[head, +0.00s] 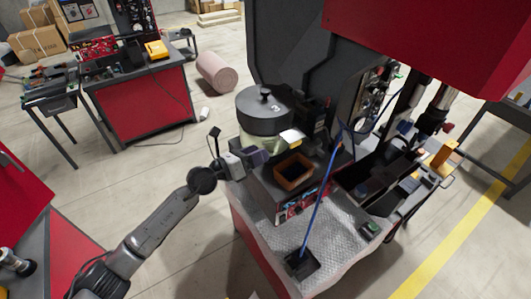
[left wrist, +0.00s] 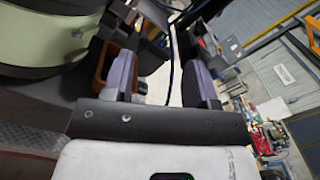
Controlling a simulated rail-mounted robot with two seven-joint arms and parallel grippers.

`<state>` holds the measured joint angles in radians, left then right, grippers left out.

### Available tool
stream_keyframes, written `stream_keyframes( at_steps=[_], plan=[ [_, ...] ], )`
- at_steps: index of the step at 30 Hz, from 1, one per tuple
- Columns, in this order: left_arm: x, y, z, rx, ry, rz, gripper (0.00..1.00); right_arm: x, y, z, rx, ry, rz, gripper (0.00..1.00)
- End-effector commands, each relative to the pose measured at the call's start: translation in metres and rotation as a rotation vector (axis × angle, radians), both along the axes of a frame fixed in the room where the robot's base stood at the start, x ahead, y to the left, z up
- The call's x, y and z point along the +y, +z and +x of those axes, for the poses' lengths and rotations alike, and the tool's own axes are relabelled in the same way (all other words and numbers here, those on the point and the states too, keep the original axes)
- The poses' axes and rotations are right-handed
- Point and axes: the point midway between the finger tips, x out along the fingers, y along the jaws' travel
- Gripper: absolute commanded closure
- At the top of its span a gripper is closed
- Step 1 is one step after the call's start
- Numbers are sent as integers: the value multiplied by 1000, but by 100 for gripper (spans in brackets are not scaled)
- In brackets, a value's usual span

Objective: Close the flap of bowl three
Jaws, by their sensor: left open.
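Bowl three has a dark round lid (head: 265,112) marked 3 with a black knob on top, over a pale green body. It stands on the machine in the middle of the head view. A small pale piece (head: 291,138) sticks out at its right front; I cannot tell for sure whether this is the flap. The pale green bowl wall (left wrist: 40,45) fills the upper left of the left wrist view. My left gripper (head: 258,155) is just in front of the bowl, its fingers apart and nothing between them (left wrist: 160,78). My right gripper is not in view.
A brown open box (head: 293,172) sits right of my left gripper. A blue cable (head: 322,195) runs down to a black block (head: 301,264) on the metal plate (head: 335,222). A dark grey housing and a red cover (head: 440,40) stand behind and above.

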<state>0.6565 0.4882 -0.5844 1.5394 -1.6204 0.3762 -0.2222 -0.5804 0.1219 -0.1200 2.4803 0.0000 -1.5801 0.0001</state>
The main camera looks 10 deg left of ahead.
Motion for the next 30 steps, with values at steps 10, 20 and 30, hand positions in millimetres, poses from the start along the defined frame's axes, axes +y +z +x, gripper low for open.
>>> stream_keyframes(
  at_steps=[10, 20, 30],
  plan=[
    [17, 47, 15, -153, -36, 172, 43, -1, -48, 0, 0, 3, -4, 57],
    [4, 19, -18, 155, -173, -76, 43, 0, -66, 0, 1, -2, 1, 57],
    [-3, -18, -31, 650, -116, -574, 43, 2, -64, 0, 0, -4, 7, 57]
  ],
)
